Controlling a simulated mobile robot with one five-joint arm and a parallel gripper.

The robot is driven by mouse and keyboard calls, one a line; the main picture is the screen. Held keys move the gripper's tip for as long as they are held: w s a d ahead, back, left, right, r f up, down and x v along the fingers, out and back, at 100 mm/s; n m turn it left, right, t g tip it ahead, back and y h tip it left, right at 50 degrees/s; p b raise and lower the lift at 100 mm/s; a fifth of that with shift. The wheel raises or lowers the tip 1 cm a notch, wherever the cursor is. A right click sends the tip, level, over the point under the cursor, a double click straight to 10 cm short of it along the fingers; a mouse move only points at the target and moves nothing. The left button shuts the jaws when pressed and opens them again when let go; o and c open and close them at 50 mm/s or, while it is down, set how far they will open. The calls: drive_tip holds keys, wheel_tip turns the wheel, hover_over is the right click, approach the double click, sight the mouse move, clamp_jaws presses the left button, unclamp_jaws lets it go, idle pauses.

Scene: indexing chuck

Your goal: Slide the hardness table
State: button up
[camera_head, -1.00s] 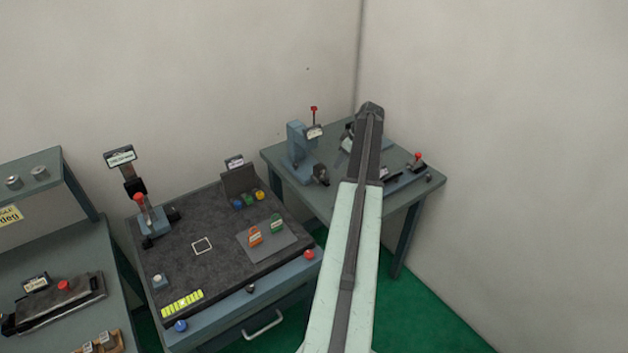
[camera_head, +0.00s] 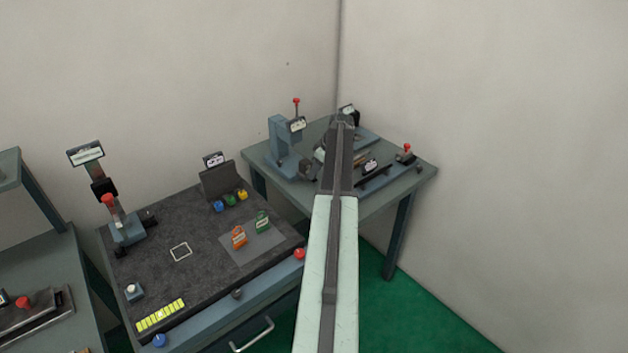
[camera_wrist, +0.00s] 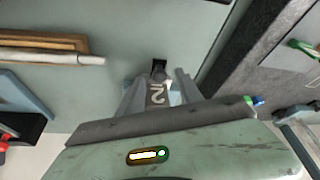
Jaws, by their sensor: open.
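A blue-grey stand with a red-topped lever and a white label, which looks like the hardness tester (camera_head: 281,138), stands on the far corner table. A dark cylinder (camera_head: 308,172) sits low at its right side. I cannot tell for sure which part is its sliding table. In the wrist view my gripper (camera_wrist: 158,77) is open, with its two fingers apart over the grey-green tabletop. In the head view my arm hides the gripper.
The far table (camera_head: 405,187) also holds a red-knobbed device (camera_head: 405,153) at its right. A wooden tray with a silver rod (camera_wrist: 50,57) lies beside the gripper. A dark-topped bench (camera_head: 205,275) with coloured knobs stands at left. Walls close off the back and right.

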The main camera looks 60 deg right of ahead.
drive_tip(key=shift+w+f, duration=0.1)
drive_tip(key=shift+f, duration=0.35)
drive_tip(key=shift+r, duration=0.15)
clamp_jaws()
idle(0.9)
